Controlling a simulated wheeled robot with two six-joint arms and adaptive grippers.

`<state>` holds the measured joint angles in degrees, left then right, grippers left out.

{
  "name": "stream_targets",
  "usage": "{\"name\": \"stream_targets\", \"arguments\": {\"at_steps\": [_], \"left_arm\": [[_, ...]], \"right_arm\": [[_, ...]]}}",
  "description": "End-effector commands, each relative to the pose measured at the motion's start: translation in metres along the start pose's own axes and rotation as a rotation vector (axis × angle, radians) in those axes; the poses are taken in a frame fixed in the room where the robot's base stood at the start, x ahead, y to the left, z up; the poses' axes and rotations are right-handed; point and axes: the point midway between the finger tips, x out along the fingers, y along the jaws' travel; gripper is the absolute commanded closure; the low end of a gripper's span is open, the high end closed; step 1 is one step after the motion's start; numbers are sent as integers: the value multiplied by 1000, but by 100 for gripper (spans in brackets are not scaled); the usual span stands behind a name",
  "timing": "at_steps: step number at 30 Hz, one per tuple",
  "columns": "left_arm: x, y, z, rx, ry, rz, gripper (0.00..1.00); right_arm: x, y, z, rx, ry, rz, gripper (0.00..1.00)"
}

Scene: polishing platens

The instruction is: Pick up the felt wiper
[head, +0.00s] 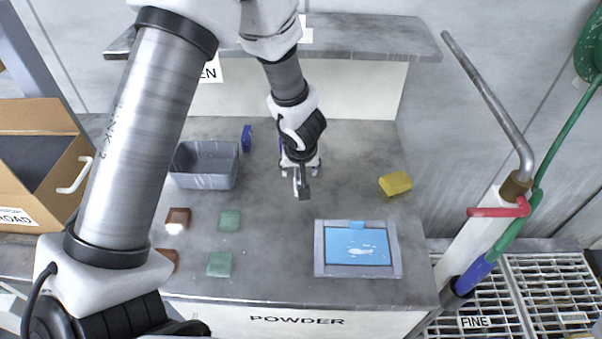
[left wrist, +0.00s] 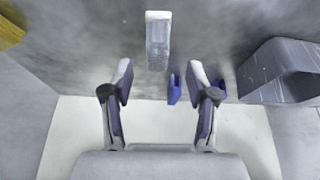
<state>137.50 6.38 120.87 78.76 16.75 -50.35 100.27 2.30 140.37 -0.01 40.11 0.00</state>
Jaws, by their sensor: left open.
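A narrow pale grey block with a whitish end, most likely the felt wiper (left wrist: 158,42), lies on the bench in the left wrist view, just beyond and between the line of my fingertips. In the head view a small grey piece (head: 304,191) shows just below my left gripper (head: 300,166), partly hidden by it. My left gripper also shows in the left wrist view (left wrist: 160,84), its two fingers spread with nothing between the tips. Small blue pieces (left wrist: 174,90) stand near the right finger in that view. My right gripper is out of view.
A grey bin (head: 205,166) stands left on the bench, beside a blue piece (head: 246,138). Green (head: 229,220) and reddish-brown (head: 178,220) pads lie front left. A yellow sponge (head: 395,183) and a framed blue pad (head: 358,247) lie right. A raised shelf (head: 370,38) spans the back.

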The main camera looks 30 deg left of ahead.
Motion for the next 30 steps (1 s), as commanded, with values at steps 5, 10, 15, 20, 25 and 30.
{"name": "stream_targets", "arguments": {"at_steps": [5,10,15,20,25,30], "left_arm": [[29,1,0,-5,-3,2,42],[60,2,-2,-6,-3,3,42],[64,2,-3,-7,-3,3,42],[64,2,-2,-7,-3,4,63],[64,2,-2,-7,-3,4,100],[64,2,-2,-8,-3,4,100]], "right_arm": [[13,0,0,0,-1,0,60],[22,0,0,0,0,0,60],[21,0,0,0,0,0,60],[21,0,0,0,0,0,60],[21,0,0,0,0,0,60],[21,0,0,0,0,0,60]]}}
